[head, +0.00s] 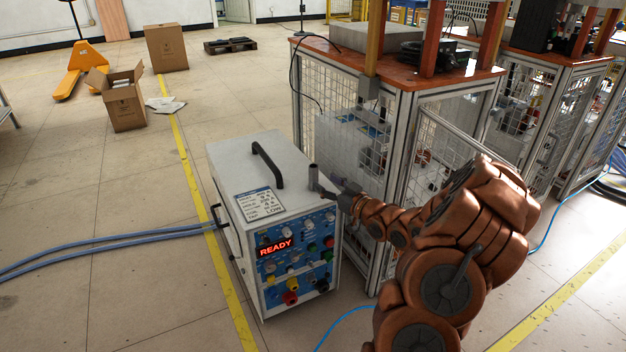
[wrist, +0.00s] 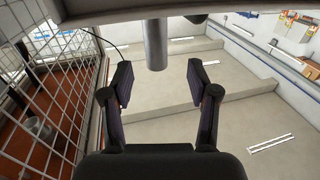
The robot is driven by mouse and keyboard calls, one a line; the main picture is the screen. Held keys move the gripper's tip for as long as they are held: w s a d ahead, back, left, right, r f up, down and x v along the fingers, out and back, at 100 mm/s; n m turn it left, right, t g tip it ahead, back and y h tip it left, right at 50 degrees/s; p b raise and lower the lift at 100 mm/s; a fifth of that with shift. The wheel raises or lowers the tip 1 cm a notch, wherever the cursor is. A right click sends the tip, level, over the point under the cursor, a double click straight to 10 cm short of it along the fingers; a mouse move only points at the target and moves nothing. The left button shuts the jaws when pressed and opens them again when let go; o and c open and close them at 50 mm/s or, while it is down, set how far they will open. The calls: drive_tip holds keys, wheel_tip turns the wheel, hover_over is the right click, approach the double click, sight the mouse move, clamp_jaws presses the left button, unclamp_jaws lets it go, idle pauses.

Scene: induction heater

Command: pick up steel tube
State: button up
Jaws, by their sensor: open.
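The steel tube (head: 313,178) is a short grey cylinder standing upright on the right part of the heater's top. The induction heater (head: 225,157) is a light grey box with a black handle and a blue front panel with a lit READY display. My gripper (head: 333,193) is just right of the tube in the head view, small and partly dark there. In the wrist view my gripper (wrist: 158,83) is open and empty, its two dark fingers spread apart. The tube (wrist: 156,45) shows beyond the fingertips, in line with the gap between them.
A mesh-walled cage table (head: 345,130) stands close behind and right of the heater. The heater's black handle (head: 266,163) rises left of the tube. Blue hoses (head: 100,241) run over the floor at left.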

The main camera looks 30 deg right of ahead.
sight(317, 174)
drive_tip(key=shift+w+a, duration=0.2)
drive_tip(key=shift+w, duration=0.5)
drive_tip(key=shift+w+r+b, duration=0.15)
drive_tip(key=shift+w+b, duration=0.55)
drive_tip(key=shift+w, duration=0.7)
drive_tip(key=shift+w+r+b, duration=0.15)
drive_tip(key=shift+w+b, duration=0.55)
drive_tip(key=shift+w, duration=0.7)
clamp_jaws()
